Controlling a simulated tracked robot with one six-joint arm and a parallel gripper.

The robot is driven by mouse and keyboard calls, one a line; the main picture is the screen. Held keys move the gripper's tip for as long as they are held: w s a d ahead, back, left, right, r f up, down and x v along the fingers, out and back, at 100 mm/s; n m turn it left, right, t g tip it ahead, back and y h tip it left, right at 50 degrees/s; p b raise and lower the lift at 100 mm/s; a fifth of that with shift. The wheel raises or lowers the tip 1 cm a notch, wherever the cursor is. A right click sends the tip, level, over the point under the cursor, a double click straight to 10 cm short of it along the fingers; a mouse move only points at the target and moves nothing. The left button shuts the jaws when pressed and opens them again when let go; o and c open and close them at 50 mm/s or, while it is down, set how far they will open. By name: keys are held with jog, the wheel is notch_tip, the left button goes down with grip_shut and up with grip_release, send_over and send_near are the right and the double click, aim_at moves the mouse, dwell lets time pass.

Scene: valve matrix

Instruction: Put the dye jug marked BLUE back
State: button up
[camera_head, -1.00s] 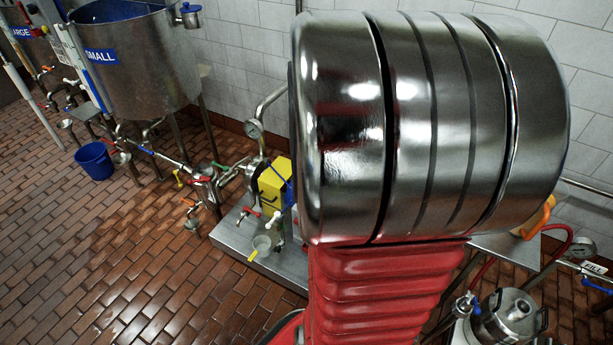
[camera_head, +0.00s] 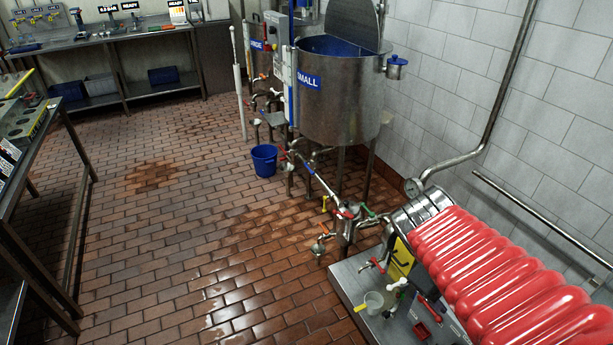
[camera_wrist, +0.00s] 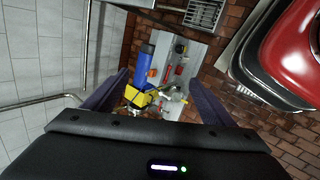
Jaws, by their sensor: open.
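No jug that I can read as marked BLUE shows in either view. A small steel pot with a blue lid (camera_head: 396,67) sits at the rim of the tank labelled SMALL (camera_head: 335,105); I see no marking on it. My gripper (camera_wrist: 158,78) is open, with its two dark fingers apart and nothing between them that I can see held. Beyond the fingers, in the wrist view, a blue cylinder (camera_wrist: 147,65) and yellow housing (camera_wrist: 136,97) stand on a grey plate. My gripper is not visible in the head view.
A blue bucket (camera_head: 264,160) stands on the brick floor by the tank. Pipes and coloured valves (camera_head: 345,212) run to a low metal platform (camera_head: 350,285). A rack table (camera_head: 75,200) stands at left, a workbench (camera_head: 110,38) at the back. The middle floor is open.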

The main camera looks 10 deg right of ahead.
jog(key=w+a+r+m+t+y, duration=0.2)
jog(key=a+y, duration=0.1)
jog(key=a, duration=0.7)
jog(key=w+a+r+m+t+y, duration=0.1)
jog(key=a+r+t+y, duration=0.1)
jog(key=a, duration=0.9)
jog(key=shift+w+r+m+t+y, duration=0.3)
jog(key=shift+w+r+m+y, duration=0.1)
jog(key=shift+y, duration=0.4)
jog(key=shift+d, duration=0.1)
